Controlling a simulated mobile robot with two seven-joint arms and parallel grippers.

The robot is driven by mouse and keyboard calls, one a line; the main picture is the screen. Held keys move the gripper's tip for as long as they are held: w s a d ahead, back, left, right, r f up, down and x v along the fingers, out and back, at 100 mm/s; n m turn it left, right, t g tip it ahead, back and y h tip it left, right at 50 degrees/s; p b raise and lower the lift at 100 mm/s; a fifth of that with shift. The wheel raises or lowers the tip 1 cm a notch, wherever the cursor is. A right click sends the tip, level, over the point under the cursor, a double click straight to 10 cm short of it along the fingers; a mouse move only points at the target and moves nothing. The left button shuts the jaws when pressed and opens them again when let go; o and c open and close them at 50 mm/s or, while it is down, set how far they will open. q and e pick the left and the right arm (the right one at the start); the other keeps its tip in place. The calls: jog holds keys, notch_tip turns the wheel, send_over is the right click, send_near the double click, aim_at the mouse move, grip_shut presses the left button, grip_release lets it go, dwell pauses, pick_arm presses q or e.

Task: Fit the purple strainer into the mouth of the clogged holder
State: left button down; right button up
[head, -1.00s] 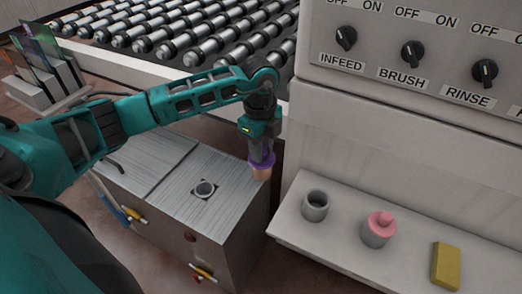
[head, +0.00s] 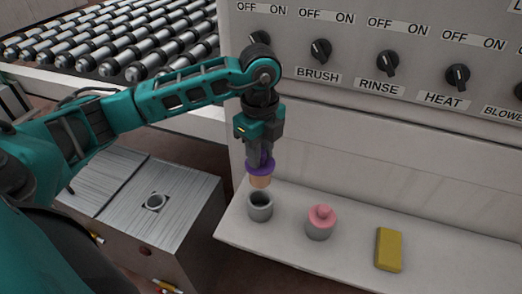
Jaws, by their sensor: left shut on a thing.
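My left gripper (head: 259,155) is shut on the purple strainer (head: 260,168), which has a purple rim and a tan lower part. It holds the strainer upright just above an open grey holder (head: 260,207) on the white shelf. The tan end is close over that holder's far rim; I cannot tell whether they touch. A second grey holder (head: 320,232) to the right has a pink piece (head: 321,214) in its mouth. I cannot tell from the look which holder is clogged. My right gripper is not in view.
A yellow block (head: 389,250) lies on the shelf (head: 355,235) at the right. The machine panel (head: 400,90) with several knobs rises behind the shelf.

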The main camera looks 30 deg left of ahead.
aim_at(260, 170)
pick_arm(q)
jog(key=shift+f+b, duration=2.1)
jog(key=shift+f, duration=0.85)
notch_tip(260, 170, down, 7)
jog(key=b, duration=0.4)
jog(key=shift+r, duration=0.2)
dwell(1.7)
jog(key=c, duration=0.8)
grip_release()
